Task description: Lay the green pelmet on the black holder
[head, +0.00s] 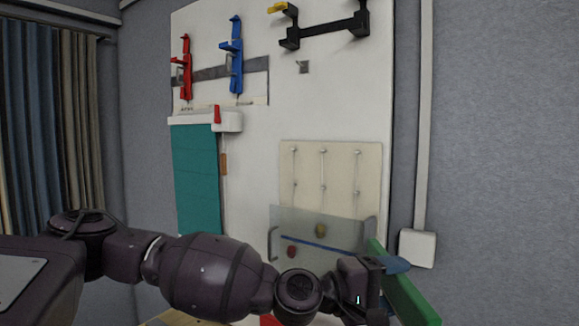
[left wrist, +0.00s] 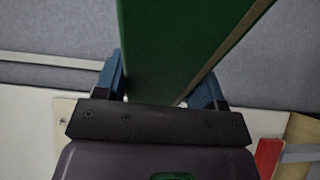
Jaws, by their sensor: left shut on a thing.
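The green pelmet (head: 408,298) is a long green board at the lower right of the head view, slanting down past the bottom edge. My left gripper (head: 388,268) is shut on it. In the left wrist view the pelmet (left wrist: 175,45) runs up from between the blue fingers of the left gripper (left wrist: 162,88). The black holder (head: 328,29) is a bar with two brackets, high on the white wall board. The pelmet is well below the holder and apart from it. My right gripper is not in view.
A yellow piece (head: 278,8) is by the holder's left bracket. Red (head: 187,68) and blue (head: 236,55) clamps hang left on the board. A teal blind (head: 197,175) hangs below them.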

